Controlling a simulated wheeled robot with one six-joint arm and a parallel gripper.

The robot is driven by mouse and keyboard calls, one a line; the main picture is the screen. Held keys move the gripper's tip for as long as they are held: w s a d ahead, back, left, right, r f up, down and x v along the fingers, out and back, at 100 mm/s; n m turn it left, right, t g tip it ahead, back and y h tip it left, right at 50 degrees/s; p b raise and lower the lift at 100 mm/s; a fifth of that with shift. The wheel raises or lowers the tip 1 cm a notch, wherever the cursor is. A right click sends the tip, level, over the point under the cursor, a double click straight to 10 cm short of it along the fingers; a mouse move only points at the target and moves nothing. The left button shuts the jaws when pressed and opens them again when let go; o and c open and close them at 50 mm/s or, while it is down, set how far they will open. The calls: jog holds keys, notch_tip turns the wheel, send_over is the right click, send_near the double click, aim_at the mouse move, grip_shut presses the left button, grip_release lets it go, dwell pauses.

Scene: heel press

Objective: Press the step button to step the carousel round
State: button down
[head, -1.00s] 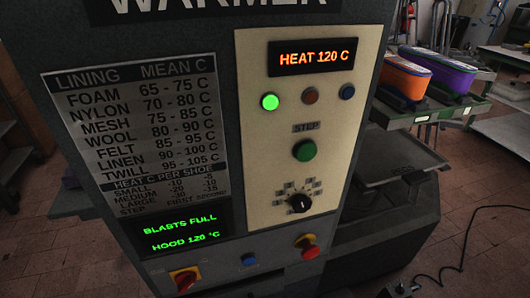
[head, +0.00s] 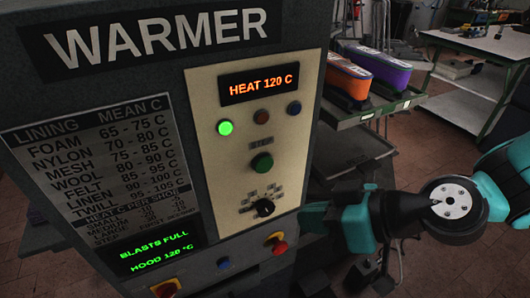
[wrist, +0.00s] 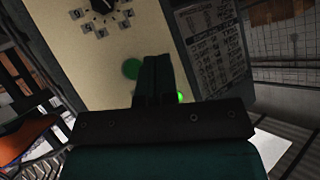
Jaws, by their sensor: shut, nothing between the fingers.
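The green step button (head: 262,163) sits on the cream panel of the warmer, under the STEP label and above a black dial (head: 264,208). In the wrist view, which is turned over, the button (wrist: 132,68) shows just left of my gripper (wrist: 156,60). The fingers are shut together and hold nothing. They point towards the panel, and I cannot tell how far they are from it. In the head view my teal and black arm comes in from the right, beside the panel's lower right edge. The carousel cannot be clearly made out.
The display (head: 260,84) reads HEAT 120 C, above a lit green lamp (head: 225,128). A red knob (head: 277,245) and a blue button (head: 223,263) sit below the panel.

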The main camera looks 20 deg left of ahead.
aim_at(264, 165)
jog(key=shift+w+a+f+y, duration=0.15)
jog(key=shift+a+f+y, duration=0.2)
jog(key=shift+a, duration=0.25)
jog(key=w+a+p, duration=0.3)
jog(key=w+a, duration=0.2)
jog(key=a, duration=0.1)
jog(key=shift+w+a+p, duration=0.3)
jog(key=shift+w+a, duration=0.05)
jog(key=shift+w+a, duration=0.1)
dwell(1.8)
jog(key=shift+w+a, duration=0.2)
